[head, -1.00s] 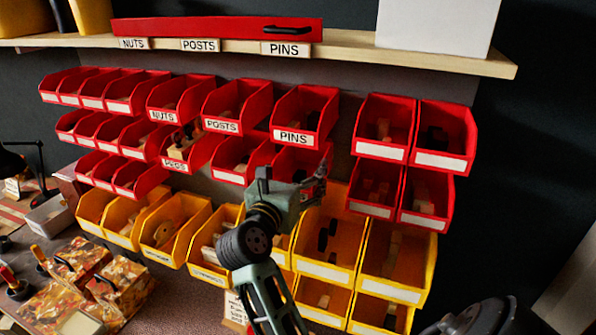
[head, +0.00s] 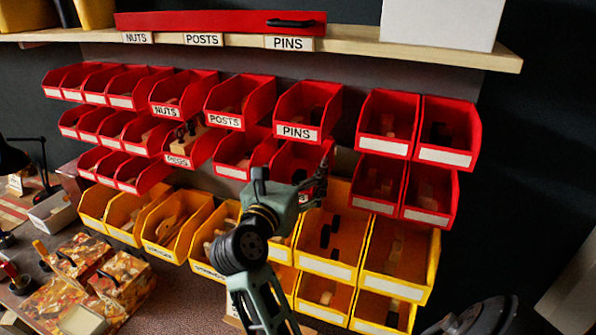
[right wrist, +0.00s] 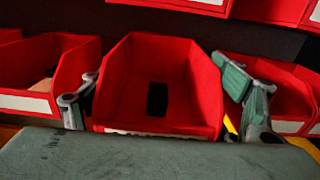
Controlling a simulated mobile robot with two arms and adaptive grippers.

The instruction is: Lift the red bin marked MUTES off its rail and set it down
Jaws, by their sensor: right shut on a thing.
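The red bin (right wrist: 155,85) fills the middle of the right wrist view, with a dark block inside. Its front label is mostly hidden by my gripper body, so I cannot read MUTES on it. In the head view the bin (head: 292,158) is in the lowest red row, below the PINS bin and partly behind my gripper. My right gripper (right wrist: 163,105) has one finger at each side of the bin and is shut on it. It also shows in the head view (head: 312,185). Whether the bin is clear of the rail is hidden. My left gripper is not in view.
Red bins stand close on both sides, including the PEGS bin (head: 179,160); the PINS bin (head: 307,110) hangs just above. Yellow bins (head: 328,268) sit below. A wooden shelf (head: 420,52) runs above. Patterned boxes (head: 123,275) stand on the bench at lower left.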

